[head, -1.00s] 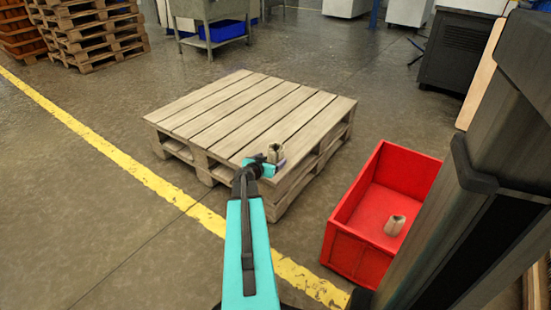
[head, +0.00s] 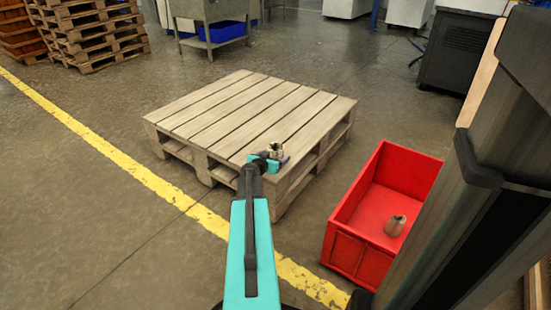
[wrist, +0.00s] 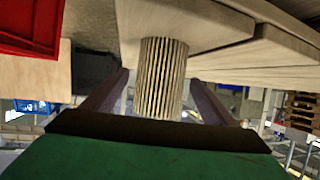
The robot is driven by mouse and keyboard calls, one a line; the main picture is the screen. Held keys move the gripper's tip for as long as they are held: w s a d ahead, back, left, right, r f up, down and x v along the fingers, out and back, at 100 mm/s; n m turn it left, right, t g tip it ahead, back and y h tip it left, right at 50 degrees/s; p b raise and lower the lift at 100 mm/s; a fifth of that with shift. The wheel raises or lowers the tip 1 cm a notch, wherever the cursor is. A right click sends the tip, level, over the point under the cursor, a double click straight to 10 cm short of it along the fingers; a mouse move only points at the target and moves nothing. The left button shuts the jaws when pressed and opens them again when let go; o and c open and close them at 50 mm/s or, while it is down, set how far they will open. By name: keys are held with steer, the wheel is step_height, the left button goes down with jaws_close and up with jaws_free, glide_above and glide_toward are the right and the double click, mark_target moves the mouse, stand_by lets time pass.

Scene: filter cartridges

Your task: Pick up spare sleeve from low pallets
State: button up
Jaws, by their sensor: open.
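A pale sleeve (head: 277,149) stands upright at the near right corner of the low wooden pallet (head: 240,110). In the wrist view, which looks upside down, it is a ribbed cylinder (wrist: 162,75) with its end against the pallet boards (wrist: 195,22). My gripper (head: 273,159) is open at the sleeve, its two dark fingers (wrist: 157,85) on either side of it. I see gaps between the fingers and the sleeve. The gripper hides the sleeve's lower part in the head view.
A red crate (head: 340,247) stands on the floor right of the pallet, with another pale sleeve (head: 395,225) inside. Stacked pallets (head: 98,35) stand at the far left. A yellow line (head: 140,170) crosses the floor. Floor left of the pallet is clear.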

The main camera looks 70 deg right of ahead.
steer(key=shift+x, duration=1.1)
steer(key=c, duration=1.1)
steer(key=shift+r, duration=0.2)
